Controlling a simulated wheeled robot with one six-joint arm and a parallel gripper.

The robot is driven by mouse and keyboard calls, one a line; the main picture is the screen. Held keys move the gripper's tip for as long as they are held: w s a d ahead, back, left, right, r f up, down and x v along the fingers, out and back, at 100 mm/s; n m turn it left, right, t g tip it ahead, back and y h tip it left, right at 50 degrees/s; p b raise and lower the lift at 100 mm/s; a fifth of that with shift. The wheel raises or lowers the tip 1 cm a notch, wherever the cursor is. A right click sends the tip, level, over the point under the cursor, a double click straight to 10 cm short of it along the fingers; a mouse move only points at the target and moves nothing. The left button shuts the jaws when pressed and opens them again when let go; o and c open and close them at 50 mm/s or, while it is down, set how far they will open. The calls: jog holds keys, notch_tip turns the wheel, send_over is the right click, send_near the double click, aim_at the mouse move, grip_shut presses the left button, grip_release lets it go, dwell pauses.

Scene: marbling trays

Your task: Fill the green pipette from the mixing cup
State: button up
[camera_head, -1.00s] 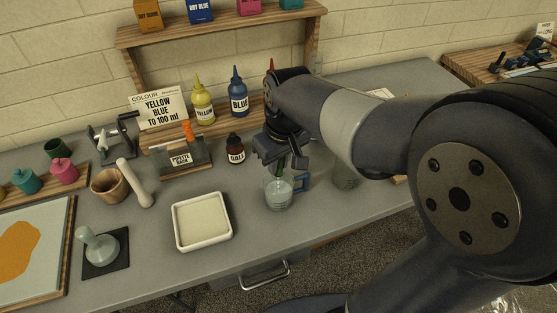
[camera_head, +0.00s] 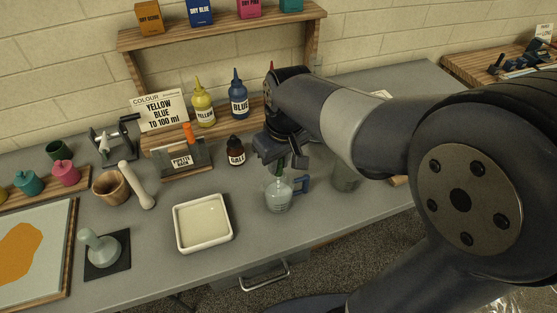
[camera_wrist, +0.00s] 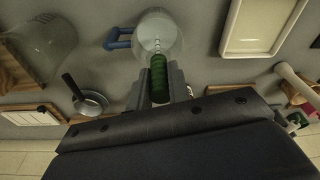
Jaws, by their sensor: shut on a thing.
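My gripper (camera_head: 283,160) is shut on the green pipette (camera_head: 281,172), holding it by its green bulb. The green bulb also shows between the fingers in the wrist view (camera_wrist: 159,78). The mixing cup (camera_head: 278,197) is a clear cup with a blue handle, standing on the grey bench below my gripper. In the wrist view the cup (camera_wrist: 172,37) is directly beyond the pipette, and the pipette's clear stem points into its mouth. Whether the tip touches liquid I cannot tell.
A white tray (camera_head: 203,222) stands left of the cup. A clear glass vessel (camera_head: 346,178) stands to its right, partly behind my arm. The pipette rack (camera_head: 184,160) with an orange-topped pipette and the gall bottle (camera_head: 236,150) are behind left.

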jog(key=shift+r+p, duration=3.7)
jog(key=shift+r, duration=0.9)
